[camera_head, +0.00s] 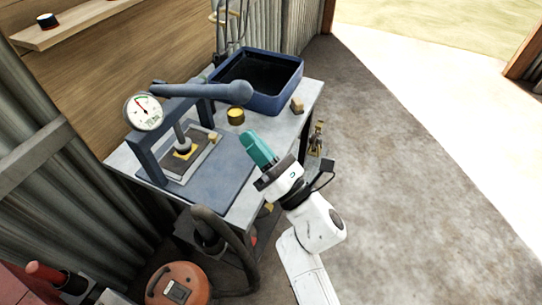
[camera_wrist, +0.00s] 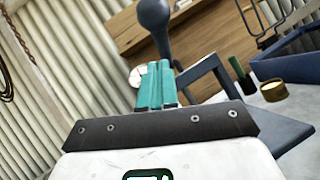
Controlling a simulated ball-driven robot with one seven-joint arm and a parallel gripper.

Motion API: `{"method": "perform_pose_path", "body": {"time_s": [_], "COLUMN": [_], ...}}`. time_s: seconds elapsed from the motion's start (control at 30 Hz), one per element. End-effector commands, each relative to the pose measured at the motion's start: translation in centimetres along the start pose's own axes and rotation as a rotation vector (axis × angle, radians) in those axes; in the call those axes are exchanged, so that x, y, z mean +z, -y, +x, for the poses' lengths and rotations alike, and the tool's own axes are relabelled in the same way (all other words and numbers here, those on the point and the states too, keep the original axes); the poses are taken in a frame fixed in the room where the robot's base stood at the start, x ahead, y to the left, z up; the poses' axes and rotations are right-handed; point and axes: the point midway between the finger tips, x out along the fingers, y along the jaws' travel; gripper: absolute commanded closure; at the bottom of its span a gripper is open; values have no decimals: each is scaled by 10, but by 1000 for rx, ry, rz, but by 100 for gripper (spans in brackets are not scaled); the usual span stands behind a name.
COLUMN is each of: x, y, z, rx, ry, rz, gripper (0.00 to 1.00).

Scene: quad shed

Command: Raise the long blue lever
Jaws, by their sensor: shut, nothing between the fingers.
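The long blue lever (camera_head: 205,91) is on the blue press frame (camera_head: 146,158) on the bench. It lies about level in the head view, its round knob at the right end. In the wrist view the lever's knob (camera_wrist: 154,14) shows above and beyond the fingers. My gripper (camera_head: 249,139) has teal fingers, shut and empty, to the right of and below the knob in the head view.
A white dial gauge (camera_head: 143,112) is on the press. An orange round machine (camera_head: 178,287) stands on the floor. Open floor (camera_head: 400,170) lies to the right.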

Motion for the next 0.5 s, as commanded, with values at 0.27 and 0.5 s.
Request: {"method": "perform_pose_path", "body": {"time_s": [0.27, 0.5], "x": [25, 28], "y": [-1, 0], "z": [31, 35], "rx": [-1, -1], "ry": [0, 0], "rz": [-2, 0], "gripper": [100, 100]}}
